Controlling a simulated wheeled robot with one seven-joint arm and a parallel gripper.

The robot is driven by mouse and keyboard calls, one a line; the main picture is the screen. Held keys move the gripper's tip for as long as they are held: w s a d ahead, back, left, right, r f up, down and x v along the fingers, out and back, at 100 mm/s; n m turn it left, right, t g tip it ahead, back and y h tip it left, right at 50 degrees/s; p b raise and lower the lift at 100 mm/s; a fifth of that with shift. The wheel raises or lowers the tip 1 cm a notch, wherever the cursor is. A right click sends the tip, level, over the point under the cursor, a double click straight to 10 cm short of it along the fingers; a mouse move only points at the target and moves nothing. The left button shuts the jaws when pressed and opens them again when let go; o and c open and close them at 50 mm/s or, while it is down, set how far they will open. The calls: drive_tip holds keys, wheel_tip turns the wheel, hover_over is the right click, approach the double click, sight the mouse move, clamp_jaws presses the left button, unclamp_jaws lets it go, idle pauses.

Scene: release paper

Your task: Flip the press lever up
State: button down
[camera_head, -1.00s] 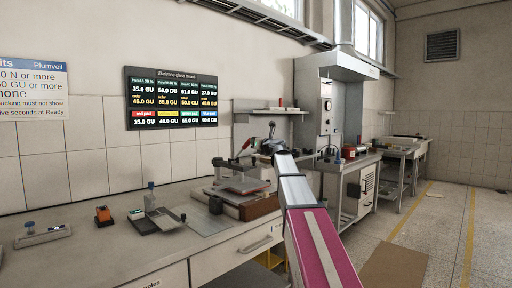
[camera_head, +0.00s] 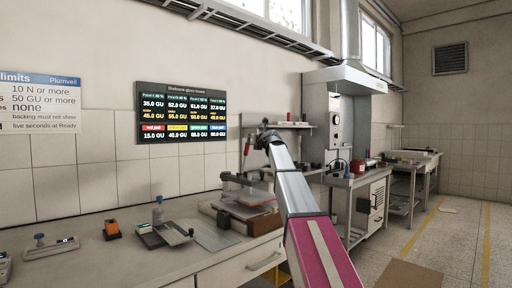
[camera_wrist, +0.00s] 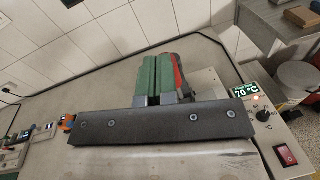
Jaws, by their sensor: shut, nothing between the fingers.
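The press (camera_head: 236,216) stands on the bench, with a brown base and a pale plate. Its lever has a red grip (camera_head: 247,147), which stands roughly upright above the press. My gripper (camera_head: 262,138) is just right of the grip, small and dark in the head view. In the wrist view, my gripper's green fingers (camera_wrist: 157,72) are shut together with nothing between them. The red and dark grip (camera_wrist: 179,76) shows right beside and behind them; I cannot tell whether they touch. My gripper's dark body hides part of the press below.
A temperature panel (camera_wrist: 249,91) reads 70 °C, with a knob and a red switch (camera_wrist: 286,154) near it. A fume-hood-like unit (camera_head: 337,110) stands behind on the right.

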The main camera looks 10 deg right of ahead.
drive_tip(key=shift+w+a+r, duration=0.35)
drive_tip(key=shift+w+a, duration=0.05)
drive_tip(key=shift+w, duration=0.2)
drive_tip(key=shift+w+a+r, duration=0.3)
drive_tip(key=shift+w+a, duration=0.1)
drive_tip(key=shift+w, duration=0.15)
drive_tip(key=shift+w+r, duration=0.15)
drive_tip(key=shift+s+d, duration=0.1)
drive_tip(key=shift+s, duration=0.15)
drive_tip(key=s+d+r, duration=0.4)
drive_tip(key=s+r, duration=0.2)
drive_tip(key=s, duration=0.4)
drive_tip(key=shift+d+r, duration=0.3)
drive_tip(key=shift+r, duration=0.1)
